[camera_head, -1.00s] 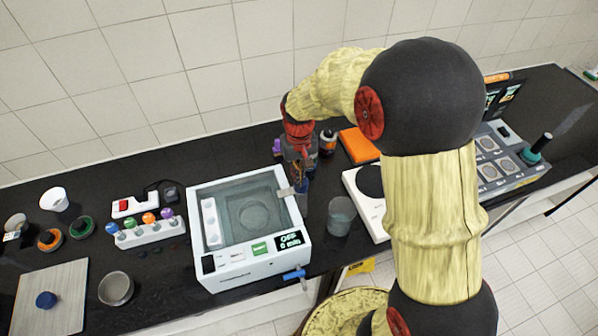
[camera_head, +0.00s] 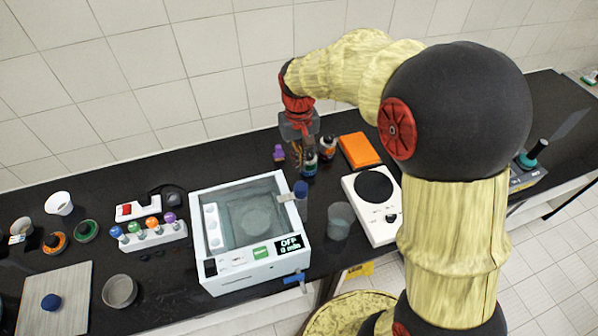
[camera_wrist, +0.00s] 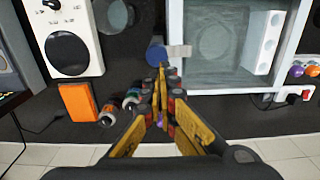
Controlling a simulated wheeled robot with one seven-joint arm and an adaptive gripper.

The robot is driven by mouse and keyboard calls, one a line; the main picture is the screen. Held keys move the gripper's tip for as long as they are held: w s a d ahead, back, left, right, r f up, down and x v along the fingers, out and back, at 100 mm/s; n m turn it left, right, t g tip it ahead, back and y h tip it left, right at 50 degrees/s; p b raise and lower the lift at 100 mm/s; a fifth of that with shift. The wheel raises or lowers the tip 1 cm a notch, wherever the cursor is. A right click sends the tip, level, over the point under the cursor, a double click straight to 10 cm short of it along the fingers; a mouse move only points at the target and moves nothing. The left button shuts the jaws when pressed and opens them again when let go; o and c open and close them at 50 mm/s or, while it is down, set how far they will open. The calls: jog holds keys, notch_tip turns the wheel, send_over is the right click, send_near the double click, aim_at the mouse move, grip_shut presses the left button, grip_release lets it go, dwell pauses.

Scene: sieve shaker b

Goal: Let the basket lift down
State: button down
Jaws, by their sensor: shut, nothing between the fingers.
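A white square bath (camera_head: 200,240) with a water-filled basin stands on the bench; its display reads OFF, 0 min. A blue-topped post (camera_head: 301,189) with a pale metal bracket (camera_head: 287,197) stands at its right rim; this looks like the basket lift. The post (camera_wrist: 156,53) and bracket (camera_wrist: 180,51) also show in the wrist view. A faint round shape lies in the basin; I cannot tell the basket's height. My gripper (camera_head: 298,165) is shut and empty, pointing down behind the post. In the wrist view its fingertips (camera_wrist: 161,72) appear close to the post's blue top; contact is unclear.
Small bottles (camera_head: 327,148) and a purple item (camera_head: 279,153) stand close around my gripper. An orange block (camera_head: 360,150), a glass beaker (camera_head: 340,221) and a white hotplate (camera_head: 385,222) are to the right. A blue tap (camera_head: 297,277) sticks out from the bath's front.

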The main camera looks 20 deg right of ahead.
jog(key=shift+r, duration=1.85)
jog(key=s+f+t+b, duration=0.2)
jog(key=s+f+b, duration=0.1)
jog(key=s+b, duration=0.6)
jog(key=s+f+t+b, duration=0.3)
jog(key=s+b, duration=0.6)
jog(key=s, duration=0.5)
jog(key=shift+d+f+t, duration=0.3)
jog(key=shift+f, duration=0.4)
jog(key=shift+a, duration=0.1)
